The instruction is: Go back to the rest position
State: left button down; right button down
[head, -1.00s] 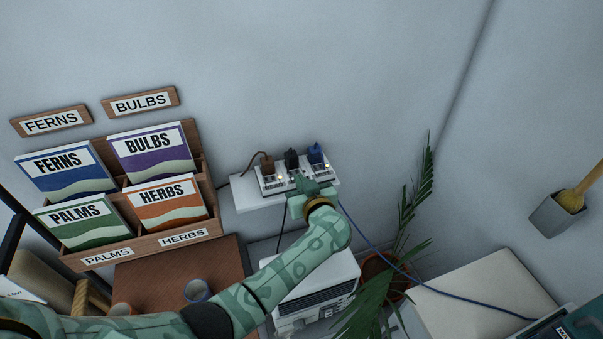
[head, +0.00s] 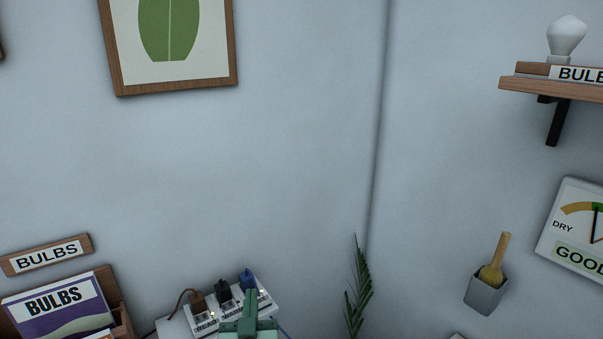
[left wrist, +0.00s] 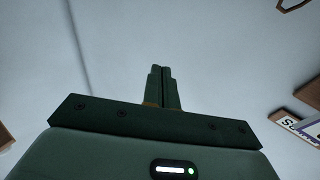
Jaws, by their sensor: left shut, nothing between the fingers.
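My left gripper (head: 250,318) shows at the bottom of the head view, in front of the power strip (head: 205,318) with its brown, black and blue plugs. In the left wrist view the fingers (left wrist: 162,72) are together with nothing between them, against bare wall. I cannot tell from the head view how far the gripper is from the strip. My right gripper is not in view.
The bulbs packet (head: 60,308) stands in a wooden rack at lower left. A palm frond (head: 358,290) rises by the wall corner. A grey holder (head: 485,294) with a brush, a dial sign (head: 580,235) and a shelf (head: 550,88) with a white bulb are at right.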

pick_arm(q)
jog(key=s+d+f+m+g+h, duration=0.1)
jog(key=s+f+m+g+h, duration=0.2)
jog(key=s+m, duration=0.35)
jog(key=s+f+m+g+h, duration=0.2)
jog(key=s+m+g+h, duration=0.25)
jog(key=s, duration=0.25)
jog(key=s+a+f+n+g+y, duration=0.1)
jog(key=s+a+g+y, duration=0.2)
jog(key=s+a+y, duration=0.5)
jog(key=s+a+n+g+y, duration=0.1)
jog(key=s+a+g+y, duration=0.1)
jog(key=s+a, duration=0.75)
jog(key=s+d+f+n+g+h+b, duration=0.1)
jog(key=d+f+g+b, duration=0.1)
jog(key=f, duration=1.4)
jog(key=s+d+f+g+h+b, duration=0.1)
jog(key=f+h+b, duration=0.15)
jog(key=f, duration=1.35)
jog(key=s+f+n+g+h+b, duration=0.1)
jog(key=s+f+n+g+b, duration=0.1)
jog(key=s+f, duration=1.6)
jog(key=shift+s+f+n+g+b, duration=0.25)
jog(key=shift+s+n+g+b, duration=0.25)
jog(key=shift+b, duration=0.35)
jog(key=shift+a, duration=0.1)
